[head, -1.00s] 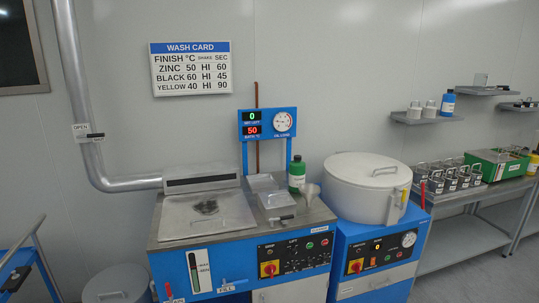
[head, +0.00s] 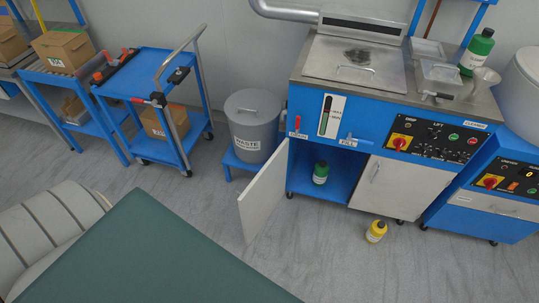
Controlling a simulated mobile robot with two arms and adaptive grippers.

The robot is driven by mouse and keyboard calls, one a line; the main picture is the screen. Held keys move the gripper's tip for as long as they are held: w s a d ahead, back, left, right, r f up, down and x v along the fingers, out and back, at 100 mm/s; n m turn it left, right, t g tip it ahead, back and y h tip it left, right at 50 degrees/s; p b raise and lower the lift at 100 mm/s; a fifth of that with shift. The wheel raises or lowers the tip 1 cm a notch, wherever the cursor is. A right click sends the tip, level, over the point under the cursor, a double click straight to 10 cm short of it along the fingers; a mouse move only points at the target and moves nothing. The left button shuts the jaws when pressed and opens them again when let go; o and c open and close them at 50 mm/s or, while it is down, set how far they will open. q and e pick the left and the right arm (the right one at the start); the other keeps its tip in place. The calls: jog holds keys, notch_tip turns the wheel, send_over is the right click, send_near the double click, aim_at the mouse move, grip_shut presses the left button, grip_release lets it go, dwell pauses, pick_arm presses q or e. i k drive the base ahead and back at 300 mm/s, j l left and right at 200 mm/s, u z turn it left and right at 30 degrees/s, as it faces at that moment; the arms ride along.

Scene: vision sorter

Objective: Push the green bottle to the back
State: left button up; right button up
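One green bottle (head: 320,172) with a white label stands upright inside the open lower cabinet (head: 341,188) of the blue wash machine, near the front of its floor. A second green bottle (head: 477,50), also white-labelled with a dark cap, stands on the machine's top at the right, behind a metal funnel. The cabinet's left door (head: 264,194) is swung open; the right door (head: 378,186) is shut. Neither of my grippers is in view.
A yellow bottle (head: 376,231) stands on the floor before the shut door. A grey waste bin (head: 252,127) on a blue stand and a blue cart (head: 153,75) are to the left. A dark green flat surface (head: 165,255) fills the lower left. Floor between is clear.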

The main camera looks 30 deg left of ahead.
aim_at(321, 170)
jog(key=i+j+z, duration=0.1)
jog(key=j+z, duration=0.2)
jog(key=j, duration=0.8)
jog(key=j+z, duration=0.35)
jog(key=j, duration=0.8)
jog(key=k+j, duration=0.1)
jog(key=j, duration=0.25)
jog(key=j+z, duration=0.15)
jog(key=j, duration=0.2)
jog(key=k+j, duration=0.15)
jog(key=j, duration=0.2)
jog(key=k+j+z, duration=0.15)
jog(key=j, duration=0.2)
jog(key=i+l+u, duration=0.1)
jog(key=l, duration=0.25)
jog(key=i+l+u, duration=0.1)
jog(key=l, duration=0.3)
jog(key=i+l+u, duration=0.1)
jog(key=l, duration=0.25)
jog(key=i+l, duration=0.25)
jog(key=l, duration=0.15)
jog(key=i+l+u, duration=0.15)
jog(key=l, duration=0.25)
jog(key=k, duration=0.05)
